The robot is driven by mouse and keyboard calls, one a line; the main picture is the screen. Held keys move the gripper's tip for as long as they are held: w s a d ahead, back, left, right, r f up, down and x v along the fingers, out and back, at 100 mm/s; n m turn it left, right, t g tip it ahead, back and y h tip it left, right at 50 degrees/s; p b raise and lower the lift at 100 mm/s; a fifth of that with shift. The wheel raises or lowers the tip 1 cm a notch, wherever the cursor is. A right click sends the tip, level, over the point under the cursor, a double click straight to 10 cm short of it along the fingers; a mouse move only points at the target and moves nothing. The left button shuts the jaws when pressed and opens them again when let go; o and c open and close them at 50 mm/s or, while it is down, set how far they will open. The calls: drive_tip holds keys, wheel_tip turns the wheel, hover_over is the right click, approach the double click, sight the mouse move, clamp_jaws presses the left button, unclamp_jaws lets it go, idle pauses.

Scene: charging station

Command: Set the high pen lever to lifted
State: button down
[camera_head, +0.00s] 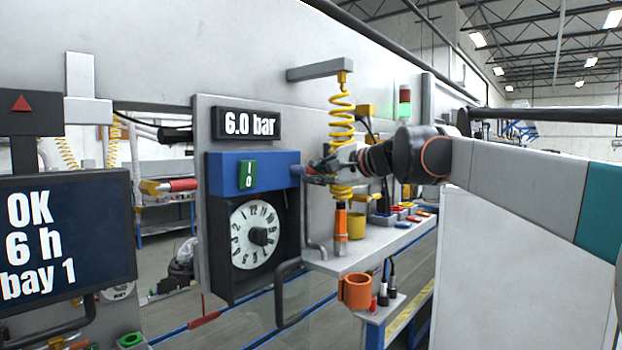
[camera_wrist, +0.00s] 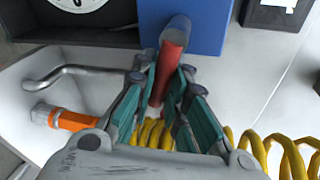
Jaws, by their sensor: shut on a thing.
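A red lever (camera_wrist: 167,72) sticks out from a grey round stub (camera_wrist: 177,30) on the side of a blue box (camera_wrist: 212,18). In the wrist view my gripper (camera_wrist: 163,82) has its green-padded fingers on both sides of the red lever and is shut on it. In the head view my gripper (camera_head: 312,172) reaches in from the right to the right side of the blue box (camera_head: 225,170). The lever is mostly hidden there by the fingers. The blue box carries a green I/O switch (camera_head: 247,175) and sits above a round white dial (camera_head: 255,235).
A yellow coiled hose (camera_head: 342,110) hangs right beside my gripper, with an orange-handled tool (camera_head: 341,222) below it. A bent grey pipe (camera_wrist: 68,72) runs below the box. A shelf (camera_head: 375,248) holds small parts. A "6.0 bar" display (camera_head: 248,124) is above.

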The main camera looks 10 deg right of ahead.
drive_tip(key=shift+r+n+t+h, duration=0.35)
drive_tip(key=shift+r+n, duration=0.2)
drive_tip(key=shift+n, duration=0.55)
drive_tip(key=shift+d, duration=0.1)
drive_tip(key=c, duration=1.6)
unclamp_jaws()
drive_tip(key=shift+o, duration=0.2)
